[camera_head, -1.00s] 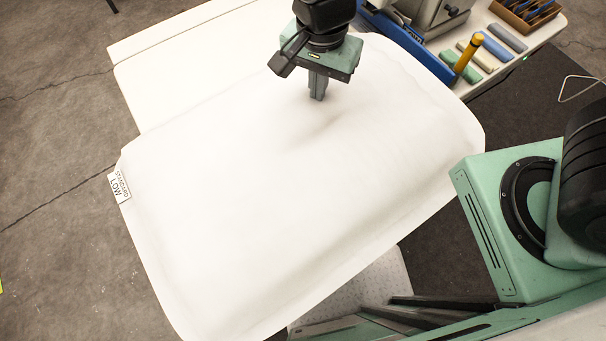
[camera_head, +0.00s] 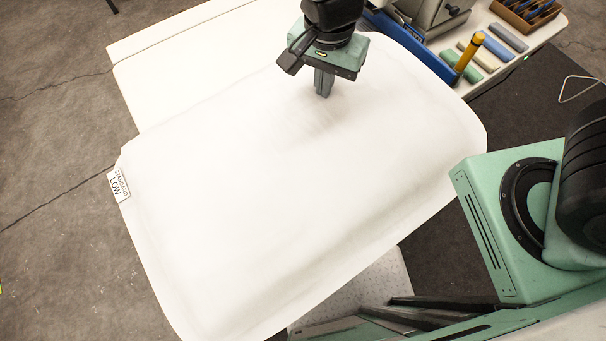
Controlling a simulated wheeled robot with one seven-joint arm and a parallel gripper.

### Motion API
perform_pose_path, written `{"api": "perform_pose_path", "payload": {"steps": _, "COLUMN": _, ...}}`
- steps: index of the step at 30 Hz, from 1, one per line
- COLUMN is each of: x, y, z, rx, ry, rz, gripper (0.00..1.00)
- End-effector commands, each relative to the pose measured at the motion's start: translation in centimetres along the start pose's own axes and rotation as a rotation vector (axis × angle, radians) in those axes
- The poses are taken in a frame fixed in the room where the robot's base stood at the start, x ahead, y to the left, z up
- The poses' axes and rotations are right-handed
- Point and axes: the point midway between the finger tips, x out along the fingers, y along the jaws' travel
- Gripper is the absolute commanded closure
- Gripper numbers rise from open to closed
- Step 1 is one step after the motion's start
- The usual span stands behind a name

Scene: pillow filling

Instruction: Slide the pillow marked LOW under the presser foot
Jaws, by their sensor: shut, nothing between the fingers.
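The large white pillow (camera_head: 260,210) lies flat across the white table and overhangs its near side. Its label reading LOW (camera_head: 118,186) is at the pillow's left edge. My gripper (camera_head: 323,92) is shut and empty, pointing down at the pillow's upper part. Its fingertips seem to touch the cover, where a shallow dent shows. The sewing machine (camera_head: 432,14) stands at the top, partly cut off by the frame. The presser foot cannot be made out in this view.
A blue strip (camera_head: 410,45) lies between pillow and machine. A yellow-capped cylinder (camera_head: 467,54), several coloured bars (camera_head: 497,48) and a wooden tray of tools (camera_head: 526,12) are at the top right. The white table (camera_head: 150,62) is bare at the upper left.

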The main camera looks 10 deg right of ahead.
Motion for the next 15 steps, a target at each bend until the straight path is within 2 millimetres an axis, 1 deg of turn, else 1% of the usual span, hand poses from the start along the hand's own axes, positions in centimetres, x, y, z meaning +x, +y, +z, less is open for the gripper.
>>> {"api": "perform_pose_path", "payload": {"steps": 15, "x": 0.1, "y": 1.1, "z": -1.8, "rx": 0.004, "ry": 0.001, "rz": 0.002, "gripper": 1.0}}
